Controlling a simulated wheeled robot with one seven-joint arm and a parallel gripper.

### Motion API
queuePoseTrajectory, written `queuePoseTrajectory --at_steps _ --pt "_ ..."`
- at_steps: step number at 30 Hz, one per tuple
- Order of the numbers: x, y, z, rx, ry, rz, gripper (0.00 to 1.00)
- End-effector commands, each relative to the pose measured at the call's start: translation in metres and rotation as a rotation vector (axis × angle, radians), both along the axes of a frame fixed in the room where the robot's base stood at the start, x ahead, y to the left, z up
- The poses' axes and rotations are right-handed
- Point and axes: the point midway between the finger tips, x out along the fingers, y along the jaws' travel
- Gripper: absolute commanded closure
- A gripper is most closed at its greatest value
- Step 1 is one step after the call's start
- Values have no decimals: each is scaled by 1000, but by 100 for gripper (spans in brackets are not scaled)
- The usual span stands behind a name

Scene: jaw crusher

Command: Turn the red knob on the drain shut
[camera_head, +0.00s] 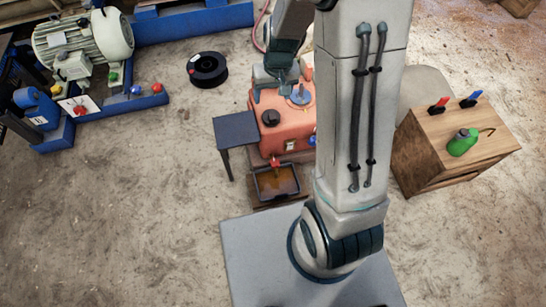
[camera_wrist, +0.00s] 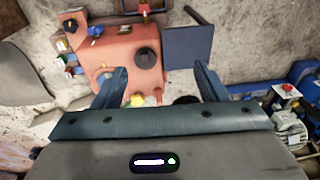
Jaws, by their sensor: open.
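The red knob (camera_head: 276,162) of the drain shows in the head view at the near, lower side of an orange-red housing (camera_head: 283,132), above a dark tray (camera_head: 262,188) holding brown liquid. In the wrist view a red part (camera_wrist: 145,9) shows at the top edge, partly cut off, beyond the housing (camera_wrist: 118,45). I cannot tell its exact angle. My gripper (camera_head: 277,84) is over the far end of the housing, apart from the knob. In the wrist view its two fingers (camera_wrist: 160,80) are spread with nothing held between them.
A round black cap (camera_head: 270,118) stands on the housing. A dark side table (camera_head: 236,129) stands left of it. A wooden cabinet (camera_head: 450,145) with a green can (camera_head: 462,143) is at right. A black reel (camera_head: 207,69) lies on the floor. Lower left floor is clear.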

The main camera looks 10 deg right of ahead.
Motion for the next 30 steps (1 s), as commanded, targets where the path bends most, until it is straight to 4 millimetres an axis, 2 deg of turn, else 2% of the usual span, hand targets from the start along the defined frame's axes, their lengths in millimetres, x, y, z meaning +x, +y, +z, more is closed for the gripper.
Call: queuePoseTrajectory --at_steps 1,3,9,12,16,25,30 --pt "7 0 -52 -5 20 0 33" --pt "15 -2 -98 -12 34 -1 33" --pt "31 -8 -224 -43 70 -4 33" --pt "34 -11 -272 -59 84 -3 33" --pt "34 -15 -312 -75 95 -1 33" --pt "33 -17 -349 -84 102 0 33" --pt "33 -18 -384 -84 103 -2 33"
